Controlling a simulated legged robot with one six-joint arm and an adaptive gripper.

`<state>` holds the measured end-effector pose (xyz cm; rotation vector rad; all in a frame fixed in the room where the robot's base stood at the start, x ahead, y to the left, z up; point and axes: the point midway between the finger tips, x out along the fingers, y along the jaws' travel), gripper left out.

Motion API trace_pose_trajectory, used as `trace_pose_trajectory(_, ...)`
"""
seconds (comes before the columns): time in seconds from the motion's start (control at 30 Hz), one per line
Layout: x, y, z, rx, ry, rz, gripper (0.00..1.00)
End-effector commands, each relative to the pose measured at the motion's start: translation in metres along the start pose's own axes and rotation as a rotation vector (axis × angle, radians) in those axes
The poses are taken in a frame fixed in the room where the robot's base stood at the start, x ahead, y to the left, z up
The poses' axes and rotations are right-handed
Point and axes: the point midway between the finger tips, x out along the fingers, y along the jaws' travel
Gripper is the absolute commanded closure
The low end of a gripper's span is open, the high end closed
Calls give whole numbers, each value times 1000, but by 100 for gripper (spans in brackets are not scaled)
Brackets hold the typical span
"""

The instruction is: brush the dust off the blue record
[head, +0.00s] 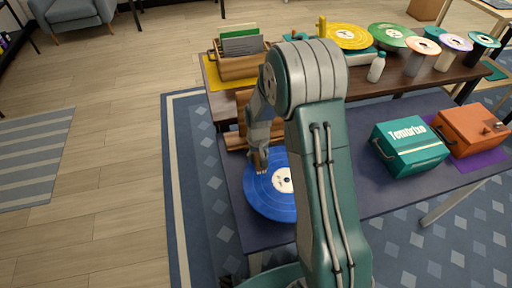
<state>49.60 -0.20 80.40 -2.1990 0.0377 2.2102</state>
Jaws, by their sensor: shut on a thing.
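The blue record (270,200) lies flat near the left end of the dark-topped table, with a pale label at its centre. My arm hides its right part. My gripper (260,166) is over the far edge of the record, pointing down. It is shut on a small tan thing (259,157), which looks like a brush; its shape is mostly hidden. I cannot tell whether it touches the record. Dust on the record is too fine to make out here.
A teal box (409,147) and an orange box (470,130) stand at the right. Behind are a wooden crate (238,67) of sleeves, a white bottle (376,67), a yellow record (348,36) and a green record (391,37). The table between my arm and the teal box is clear.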

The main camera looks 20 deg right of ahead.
Motion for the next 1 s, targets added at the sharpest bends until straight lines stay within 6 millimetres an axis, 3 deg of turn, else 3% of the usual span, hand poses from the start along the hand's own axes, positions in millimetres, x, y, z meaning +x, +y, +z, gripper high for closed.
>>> trace_pose_trajectory(0.5,-45,0,-3,0,3,0,97)
trace_pose_trajectory(1.0,-47,0,-3,0,2,0,97)
